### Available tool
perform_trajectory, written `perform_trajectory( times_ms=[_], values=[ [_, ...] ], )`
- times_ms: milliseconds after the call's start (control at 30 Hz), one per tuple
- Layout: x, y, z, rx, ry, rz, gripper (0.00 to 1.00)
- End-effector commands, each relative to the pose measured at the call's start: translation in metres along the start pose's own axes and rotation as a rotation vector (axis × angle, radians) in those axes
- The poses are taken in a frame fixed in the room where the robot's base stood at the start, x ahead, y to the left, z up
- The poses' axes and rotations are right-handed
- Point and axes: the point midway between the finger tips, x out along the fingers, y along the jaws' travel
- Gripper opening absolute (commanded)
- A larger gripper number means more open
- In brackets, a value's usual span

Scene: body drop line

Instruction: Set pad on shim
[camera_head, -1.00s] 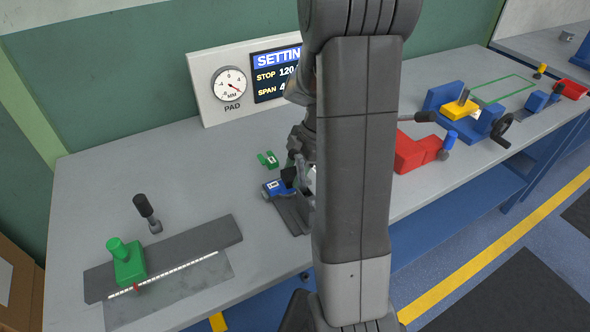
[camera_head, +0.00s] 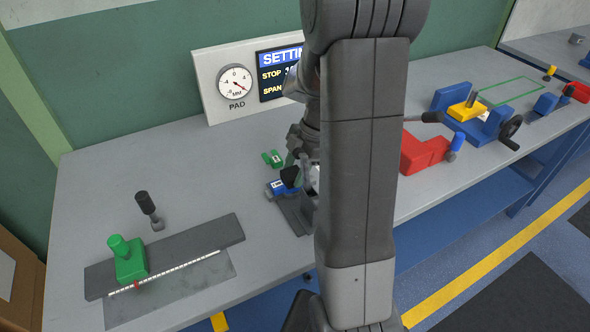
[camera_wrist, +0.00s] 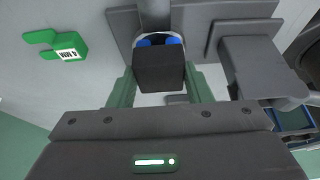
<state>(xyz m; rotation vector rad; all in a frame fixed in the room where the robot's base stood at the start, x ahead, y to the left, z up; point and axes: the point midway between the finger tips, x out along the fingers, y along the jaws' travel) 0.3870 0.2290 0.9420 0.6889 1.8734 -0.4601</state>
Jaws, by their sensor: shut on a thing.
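My gripper (camera_wrist: 160,82) is shut on a black block, which I take to be the pad (camera_wrist: 160,72), between its two green fingers. In the head view the black pad (camera_head: 290,177) is partly hidden by my gripper (camera_head: 299,165). A blue piece with a white label, likely the shim (camera_head: 280,188), lies just below the pad; blue also shows behind the pad in the wrist view (camera_wrist: 160,40). I cannot tell if the pad touches it. A green notched piece marked 4 MM (camera_wrist: 62,48) lies apart on the bench; it also shows in the head view (camera_head: 272,159).
A dark grey fixture (camera_head: 295,217) stands near the bench's front edge. At left are a green stop (camera_head: 130,262) on a dark rail with a scale, and a black-handled tool (camera_head: 148,208). A dial panel (camera_head: 234,112) stands behind. Red (camera_head: 425,154) and blue vise parts stand at right.

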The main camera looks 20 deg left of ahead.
Motion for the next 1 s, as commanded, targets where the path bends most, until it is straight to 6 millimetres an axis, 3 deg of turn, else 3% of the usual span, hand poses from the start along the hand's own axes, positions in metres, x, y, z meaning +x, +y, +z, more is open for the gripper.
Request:
perform_trajectory(
  times_ms=[933,967,1000],
  values=[
    [0.014,0.0,0.006,0.0,0.0,0.0,0.21],
    [0.013,0.0,0.005,0.0,0.0,0.0,0.51],
    [0.013,0.0,0.005,0.0,0.0,0.0,0.59]
  ],
)
